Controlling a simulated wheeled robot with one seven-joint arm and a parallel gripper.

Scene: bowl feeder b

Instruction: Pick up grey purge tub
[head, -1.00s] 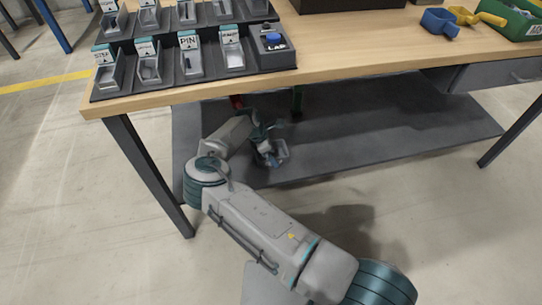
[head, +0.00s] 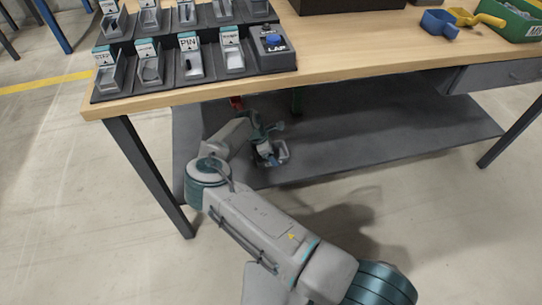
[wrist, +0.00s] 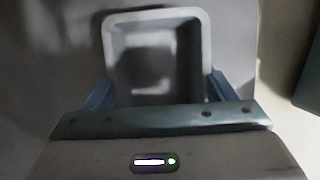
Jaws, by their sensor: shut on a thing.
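The grey purge tub (wrist: 156,20) is a small open rectangular tub seen from above in the wrist view, with an empty-looking inside. In the head view the tub (head: 281,152) is small and partly hidden by my gripper (head: 267,154), over the dark lower shelf under the workbench. My gripper, seen in the wrist view too (wrist: 158,92), has its blue fingers on the left and right sides of the tub and is shut on it. Whether the tub touches the shelf is hard to tell.
The lower shelf (head: 390,140) is mostly clear to the right. A red item (head: 237,102) and a green item (head: 297,100) show behind my gripper. A bench leg (head: 150,175) stands left of my arm.

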